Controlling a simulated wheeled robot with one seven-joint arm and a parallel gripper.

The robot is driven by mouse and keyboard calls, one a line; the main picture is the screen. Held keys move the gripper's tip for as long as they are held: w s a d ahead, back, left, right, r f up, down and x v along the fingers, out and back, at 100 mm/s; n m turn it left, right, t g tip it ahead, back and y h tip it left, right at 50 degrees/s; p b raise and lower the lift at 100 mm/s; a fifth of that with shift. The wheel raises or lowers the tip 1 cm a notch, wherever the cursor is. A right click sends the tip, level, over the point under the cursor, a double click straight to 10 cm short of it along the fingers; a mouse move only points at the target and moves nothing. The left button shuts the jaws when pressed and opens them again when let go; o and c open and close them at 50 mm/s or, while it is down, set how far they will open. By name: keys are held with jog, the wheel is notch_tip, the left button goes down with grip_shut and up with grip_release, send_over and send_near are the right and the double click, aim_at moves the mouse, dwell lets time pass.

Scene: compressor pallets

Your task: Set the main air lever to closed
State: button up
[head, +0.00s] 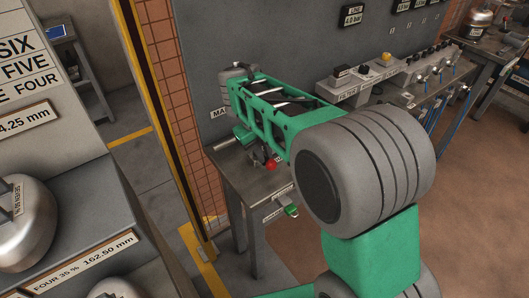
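A red knob (271,164), which looks like the end of the main air lever, shows over the small grey table against the grey panel. A wall label starting "MA" (218,112) is beside it, the rest hidden by my arm. A grey pipe end (225,145) sticks out to the left of the knob. The lever's shaft and its exact position are mostly hidden. My green arm reaches across the view above the table. My gripper cannot be made out clearly; a green part shows just above and left of the knob, and I cannot tell whether it touches the lever.
The small grey table (246,190) has a label and a green fitting (291,210) at its front edge. A bench with valves and gauges (425,75) runs to the right. A yellow-edged post (150,120) and shelves with steel tanks (25,215) stand left.

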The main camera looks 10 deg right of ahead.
jog(key=o, duration=0.4)
jog(key=r, duration=0.2)
jog(key=a+r, duration=0.1)
jog(key=r, duration=0.2)
jog(key=r+p, duration=0.1)
jog(key=r, duration=0.1)
jog(key=shift+s+a+r, duration=0.25)
jog(key=shift+s+r, duration=0.05)
